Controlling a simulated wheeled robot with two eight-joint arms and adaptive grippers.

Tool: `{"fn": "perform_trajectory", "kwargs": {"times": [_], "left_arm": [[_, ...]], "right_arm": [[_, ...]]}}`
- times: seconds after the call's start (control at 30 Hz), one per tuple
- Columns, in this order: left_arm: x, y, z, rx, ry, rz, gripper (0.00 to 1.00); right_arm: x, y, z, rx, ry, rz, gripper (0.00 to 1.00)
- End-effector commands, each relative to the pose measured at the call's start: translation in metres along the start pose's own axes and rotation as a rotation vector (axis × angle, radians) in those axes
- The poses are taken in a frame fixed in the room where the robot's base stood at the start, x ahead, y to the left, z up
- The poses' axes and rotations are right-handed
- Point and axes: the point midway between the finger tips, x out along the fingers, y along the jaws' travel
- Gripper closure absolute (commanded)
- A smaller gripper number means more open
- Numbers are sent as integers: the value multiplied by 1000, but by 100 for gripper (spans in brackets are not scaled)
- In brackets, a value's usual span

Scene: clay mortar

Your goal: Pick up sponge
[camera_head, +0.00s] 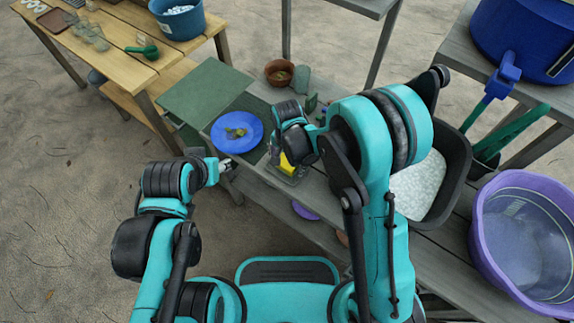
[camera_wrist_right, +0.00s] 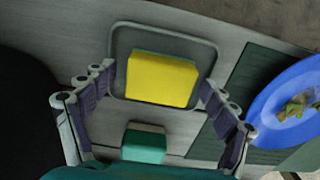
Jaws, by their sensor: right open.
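A yellow sponge (camera_wrist_right: 162,80) with a thin green edge lies on a small grey tray (camera_wrist_right: 122,48) in the right wrist view. In the head view the sponge (camera_head: 286,164) shows partly, below my right wrist. My right gripper (camera_wrist_right: 154,80) is open, its fingers on the left and right of the sponge, and nothing is held. The head view mostly hides the fingers behind the wrist. My left gripper (camera_head: 226,166) is over the near edge of the bench, left of the sponge; its fingers are too small to read.
A blue plate (camera_head: 237,132) with green pieces is left of the sponge. A teal-and-white block (camera_wrist_right: 144,146) lies near the tray. A brown pot (camera_head: 279,72) stands behind. A black tub (camera_head: 455,165) with white contents and a purple basin (camera_head: 482,235) are to the right.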

Motion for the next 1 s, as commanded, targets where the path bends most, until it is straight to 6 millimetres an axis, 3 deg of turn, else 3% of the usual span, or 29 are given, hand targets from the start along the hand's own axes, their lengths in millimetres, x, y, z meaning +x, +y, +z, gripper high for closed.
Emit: {"fn": "perform_trajectory", "kwargs": {"times": [0.03,0.2,0.63,1.0], "left_arm": [[0,0,0,0,0,0,57],[0,0,0,0,0,0,57],[-4,0,-3,0,0,0,57],[-30,0,-22,0,0,0,57]], "right_arm": [[-1,0,0,0,0,0,14],[-1,0,0,0,0,0,59],[-8,0,0,0,0,0,58],[-82,0,0,0,0,0,58]]}}
